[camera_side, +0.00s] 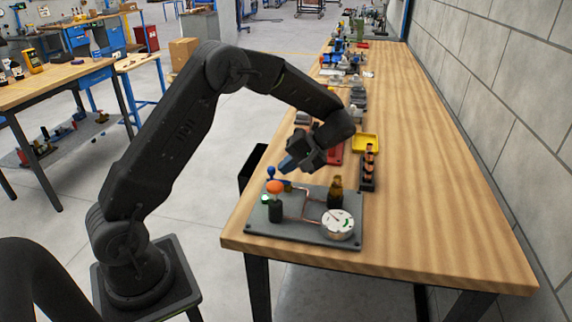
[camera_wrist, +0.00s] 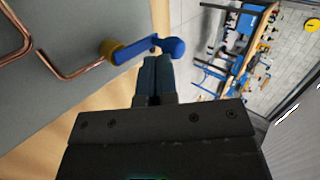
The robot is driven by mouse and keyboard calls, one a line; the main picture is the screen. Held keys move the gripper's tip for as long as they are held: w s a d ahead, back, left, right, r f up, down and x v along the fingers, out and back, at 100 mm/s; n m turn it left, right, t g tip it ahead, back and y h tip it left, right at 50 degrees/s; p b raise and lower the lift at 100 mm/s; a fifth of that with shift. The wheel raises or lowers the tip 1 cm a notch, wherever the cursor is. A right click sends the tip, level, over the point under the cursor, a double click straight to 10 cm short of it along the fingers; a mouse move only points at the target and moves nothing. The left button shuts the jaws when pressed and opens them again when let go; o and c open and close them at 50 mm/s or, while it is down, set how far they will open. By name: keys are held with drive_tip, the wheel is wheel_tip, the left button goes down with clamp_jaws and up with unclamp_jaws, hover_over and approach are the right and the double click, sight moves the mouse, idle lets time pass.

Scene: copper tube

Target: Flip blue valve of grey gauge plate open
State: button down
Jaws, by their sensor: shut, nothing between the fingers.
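The grey gauge plate (camera_side: 314,240) lies near the front edge of the wooden table. The blue valve (camera_side: 271,173) is at the plate's far left corner. In the wrist view the blue valve lever (camera_wrist: 145,50) reaches right from a brass body (camera_wrist: 108,51) and ends in a round blue knob. My gripper (camera_wrist: 155,62) is shut and empty, its fingertips just below the lever in that picture. Whether they touch it I cannot tell.
A dark rack of copper-coloured parts (camera_side: 369,167) stands right of my gripper, and a yellow tray (camera_side: 365,142) lies behind it. Several other items line the table farther back. The table's right side is clear up to the wall.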

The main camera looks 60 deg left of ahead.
drive_tip(key=v, duration=1.2)
drive_tip(key=s+d+r+m+t+h, duration=0.25)
drive_tip(key=s+r+m+t, duration=0.2)
drive_tip(key=s, duration=0.45)
drive_tip(key=s+d+r+m+t+h, duration=0.2)
drive_tip(key=s+d+r+m+t, duration=0.25)
drive_tip(key=s, duration=0.55)
drive_tip(key=s+d+f+m+t+h, duration=0.1)
drive_tip(key=s+d+f+t, duration=0.1)
drive_tip(key=s, duration=0.5)
drive_tip(key=shift+f+m+t, duration=0.3)
drive_tip(key=shift+f+t, duration=0.3)
drive_tip(key=shift+t, duration=0.5)
